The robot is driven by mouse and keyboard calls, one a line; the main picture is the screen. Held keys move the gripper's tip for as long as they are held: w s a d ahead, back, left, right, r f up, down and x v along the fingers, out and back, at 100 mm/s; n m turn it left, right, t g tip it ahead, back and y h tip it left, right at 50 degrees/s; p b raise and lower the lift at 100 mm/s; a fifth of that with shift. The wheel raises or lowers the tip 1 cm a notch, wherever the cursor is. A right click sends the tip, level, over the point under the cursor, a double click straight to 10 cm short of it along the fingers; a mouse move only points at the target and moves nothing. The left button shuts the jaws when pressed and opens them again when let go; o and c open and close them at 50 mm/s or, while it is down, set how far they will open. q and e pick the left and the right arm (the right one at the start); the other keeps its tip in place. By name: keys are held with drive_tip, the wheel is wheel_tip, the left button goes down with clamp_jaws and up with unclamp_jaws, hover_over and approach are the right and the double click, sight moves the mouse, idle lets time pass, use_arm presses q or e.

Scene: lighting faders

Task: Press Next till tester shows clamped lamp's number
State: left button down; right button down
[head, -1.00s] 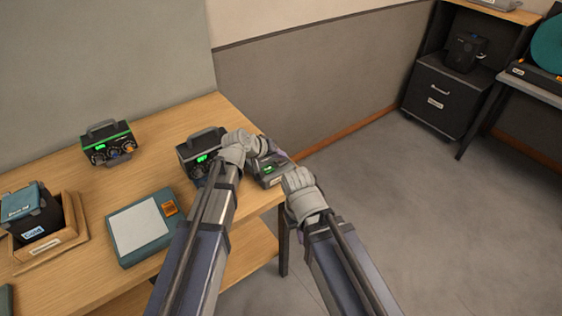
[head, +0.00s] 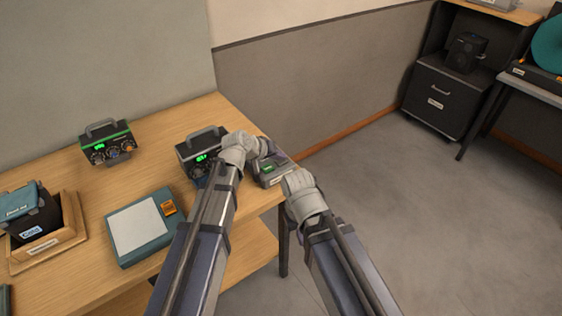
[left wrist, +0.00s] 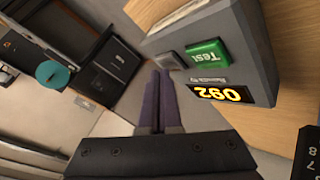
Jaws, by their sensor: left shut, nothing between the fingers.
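The tester (head: 272,178), a grey box with a small lit display, stands near the right edge of the table in the head view. In the left wrist view its face shows a green Test button (left wrist: 207,53), a grey button (left wrist: 171,60) and a yellow lit display (left wrist: 222,93). I cannot make out a clamped lamp.
A teal box with a white panel (head: 140,228) and a wooden tray (head: 72,240) lie in front. Open floor is at the right.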

sight(279, 163)
use_arm(q)
drive_tip(key=shift+f+b, duration=0.3)
drive_tip(key=shift+f, duration=0.05)
idle(0.4)
drive_tip(key=shift+r, duration=0.15)
drive_tip(key=shift+r+p, duration=0.65)
drive_tip(key=shift+p, duration=0.1)
wheel_tip(279, 163, up, 5)
drive_tip(key=p, duration=0.5)
idle(0.8)
